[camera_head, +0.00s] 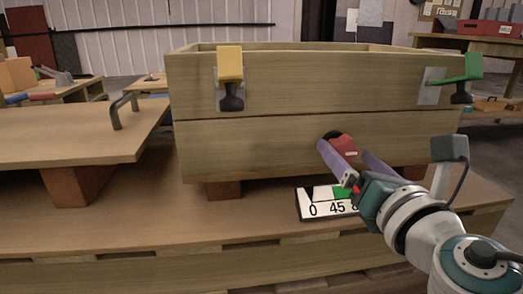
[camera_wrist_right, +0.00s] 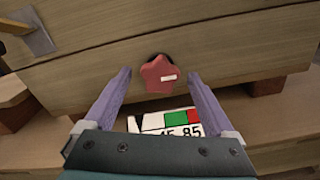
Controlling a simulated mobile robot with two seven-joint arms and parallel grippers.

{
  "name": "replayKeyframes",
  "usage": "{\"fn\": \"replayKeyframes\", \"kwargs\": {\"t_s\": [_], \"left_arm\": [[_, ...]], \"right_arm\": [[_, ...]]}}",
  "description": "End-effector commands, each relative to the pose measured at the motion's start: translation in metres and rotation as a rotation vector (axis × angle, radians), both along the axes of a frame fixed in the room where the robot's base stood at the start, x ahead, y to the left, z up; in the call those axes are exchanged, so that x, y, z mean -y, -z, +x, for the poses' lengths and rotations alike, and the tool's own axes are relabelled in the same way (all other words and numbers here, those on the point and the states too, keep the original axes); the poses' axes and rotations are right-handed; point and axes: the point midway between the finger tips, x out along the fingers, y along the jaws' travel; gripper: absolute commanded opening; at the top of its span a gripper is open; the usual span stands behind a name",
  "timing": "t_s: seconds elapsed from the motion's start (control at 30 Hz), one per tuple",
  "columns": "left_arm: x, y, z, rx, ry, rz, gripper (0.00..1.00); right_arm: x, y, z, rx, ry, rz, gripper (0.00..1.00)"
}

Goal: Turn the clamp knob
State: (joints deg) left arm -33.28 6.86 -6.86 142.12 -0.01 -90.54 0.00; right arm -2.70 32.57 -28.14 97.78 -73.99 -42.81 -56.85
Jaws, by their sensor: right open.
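The red star-shaped clamp knob (camera_head: 343,146) sits on the front face of the wooden box, low and right of its middle. In the right wrist view the knob (camera_wrist_right: 158,74) lies between and slightly beyond the fingertips (camera_wrist_right: 160,78), with a gap on both sides. Whether a finger touches it cannot be told from the head view. My left gripper is not in view.
The wooden box (camera_head: 260,140) stands on blocks on a wooden bench (camera_head: 130,215). A scale card (camera_head: 312,204) with numbers and green and red fields lies below the knob. A yellow latch (camera_head: 230,65) and a green latch (camera_head: 455,70) are on the box front.

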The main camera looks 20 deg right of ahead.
Motion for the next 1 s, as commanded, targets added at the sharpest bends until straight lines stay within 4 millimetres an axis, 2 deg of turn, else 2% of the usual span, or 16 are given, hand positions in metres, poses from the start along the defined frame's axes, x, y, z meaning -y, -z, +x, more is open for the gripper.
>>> {"fn": "replayKeyframes", "kwargs": {"t_s": [0.1,0.2,0.53,1.0], "left_arm": [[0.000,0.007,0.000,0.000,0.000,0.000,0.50],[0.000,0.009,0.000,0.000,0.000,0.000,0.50],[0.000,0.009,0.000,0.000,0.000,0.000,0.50],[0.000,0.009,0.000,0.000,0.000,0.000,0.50]], "right_arm": [[0.004,0.001,0.017,0.003,0.001,-0.001,0.90],[0.006,0.001,0.025,0.000,0.000,0.001,0.90],[0.007,0.000,0.028,0.000,0.000,0.002,0.90],[0.007,0.000,0.028,0.000,0.000,0.002,0.37]]}}
